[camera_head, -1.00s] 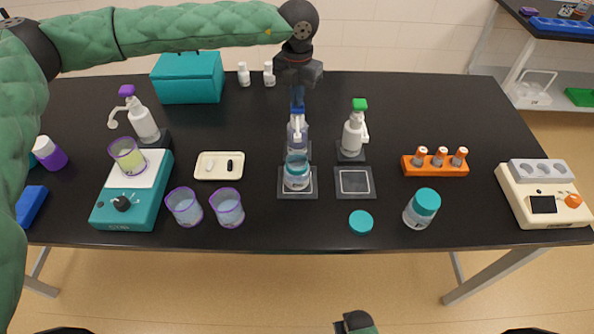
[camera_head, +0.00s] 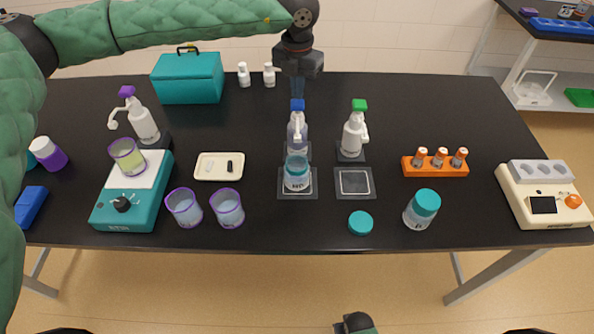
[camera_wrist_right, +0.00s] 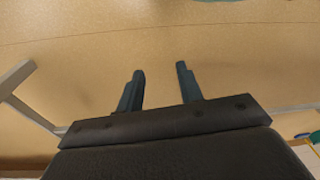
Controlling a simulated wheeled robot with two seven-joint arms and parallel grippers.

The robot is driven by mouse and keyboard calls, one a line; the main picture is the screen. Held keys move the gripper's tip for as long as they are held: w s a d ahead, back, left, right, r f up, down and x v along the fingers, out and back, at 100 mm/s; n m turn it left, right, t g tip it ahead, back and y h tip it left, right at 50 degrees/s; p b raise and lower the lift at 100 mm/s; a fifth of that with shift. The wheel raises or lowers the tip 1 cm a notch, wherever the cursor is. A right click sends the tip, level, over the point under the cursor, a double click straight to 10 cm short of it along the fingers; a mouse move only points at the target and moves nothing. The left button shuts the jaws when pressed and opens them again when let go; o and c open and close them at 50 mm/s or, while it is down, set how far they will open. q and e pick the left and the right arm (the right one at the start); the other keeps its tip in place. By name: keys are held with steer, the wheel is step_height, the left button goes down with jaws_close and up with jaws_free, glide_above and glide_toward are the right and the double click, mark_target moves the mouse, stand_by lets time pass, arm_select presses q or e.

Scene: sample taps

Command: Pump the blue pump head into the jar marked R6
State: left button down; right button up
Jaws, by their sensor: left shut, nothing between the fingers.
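The pump bottle with the blue pump head (camera_head: 297,104) stands upright at mid-table, its white spout facing the front. A clear jar (camera_head: 297,184) with teal at its top stands on a dark square pad in front, beneath the spout. Its label is too small to read surely. My left gripper (camera_head: 297,94) points down, shut and empty, just above the blue head; I cannot tell whether they touch. My right gripper (camera_wrist_right: 160,85) is open and empty in the right wrist view, over the floor.
A green-headed pump bottle (camera_head: 354,134) stands close on the right, behind an empty square pad (camera_head: 355,182). A loose teal lid (camera_head: 360,222) lies near the front edge. An orange vial rack (camera_head: 435,166) is further right. Two purple-rimmed beakers (camera_head: 184,208) (camera_head: 228,207) stand left.

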arm_select(q)
steer(key=shift+f, duration=0.2)
steer(key=shift+f+b, duration=0.1)
steer(key=shift+b, duration=0.2)
steer(key=shift+f, duration=0.1)
steer(key=shift+f+b, duration=0.25)
steer(key=shift+b, duration=0.15)
steer(key=shift+f, duration=0.15)
arm_select(e)
steer(key=r, duration=0.2)
steer(key=w+r, duration=0.1)
steer(key=r, duration=0.1)
steer(key=shift+w+a+r, duration=0.1)
steer(key=shift+w+r, duration=0.05)
steer(key=shift+r, duration=0.2)
stand_by(0.8)
